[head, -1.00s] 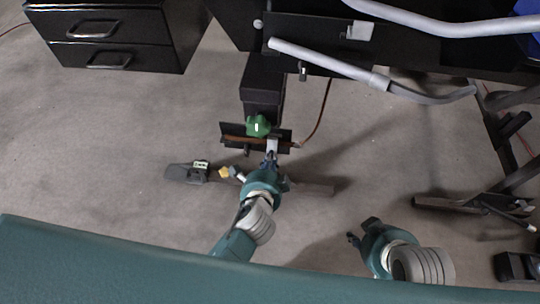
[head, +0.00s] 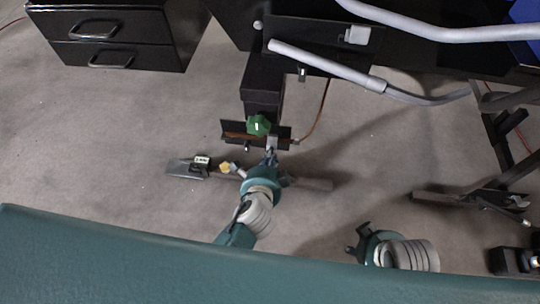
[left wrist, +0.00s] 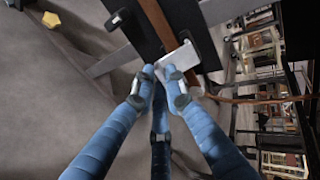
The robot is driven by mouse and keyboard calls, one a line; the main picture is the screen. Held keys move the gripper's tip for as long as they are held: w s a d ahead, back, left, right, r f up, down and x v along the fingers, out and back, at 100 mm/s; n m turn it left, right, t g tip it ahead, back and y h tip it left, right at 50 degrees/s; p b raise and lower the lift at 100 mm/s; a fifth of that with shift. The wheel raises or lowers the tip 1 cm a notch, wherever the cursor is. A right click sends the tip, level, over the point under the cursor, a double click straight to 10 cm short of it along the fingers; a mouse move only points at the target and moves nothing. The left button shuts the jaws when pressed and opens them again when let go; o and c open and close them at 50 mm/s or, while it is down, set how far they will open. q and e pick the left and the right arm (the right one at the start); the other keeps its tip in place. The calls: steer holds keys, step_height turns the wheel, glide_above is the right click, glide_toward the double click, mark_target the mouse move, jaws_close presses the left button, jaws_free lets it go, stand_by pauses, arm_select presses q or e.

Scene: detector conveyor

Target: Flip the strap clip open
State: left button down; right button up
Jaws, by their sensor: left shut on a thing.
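The strap clip (head: 272,143) is a small pale metal plate at the right part of a dark bracket (head: 228,130), over a brown strap (head: 240,138). In the left wrist view the clip (left wrist: 177,60) sticks out across the strap (left wrist: 157,22). My left gripper (head: 270,154) is at the clip; its blue fingers (left wrist: 160,72) are shut on the clip's near edge. The fingertips hide part of that edge. My right gripper (head: 357,240) is empty with its fingers apart, low over the floor, away from the bracket.
A green knob (head: 259,125) sits just left of the clip. A foot bar (head: 310,184) lies below, with a yellow piece (head: 227,168) and a dark pedal (head: 186,169). Grey rails (head: 320,63) cross above.

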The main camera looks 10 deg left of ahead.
arm_select(q)
steer(key=shift+w+r, duration=0.2)
steer(key=shift+r, duration=0.3)
steer(key=c, duration=1.8)
jaws_free()
steer(key=shift+r, duration=0.1)
steer(key=shift+o, duration=0.2)
steer(key=shift+s, duration=0.15)
steer(key=shift+f, duration=0.2)
steer(key=v, duration=1.2)
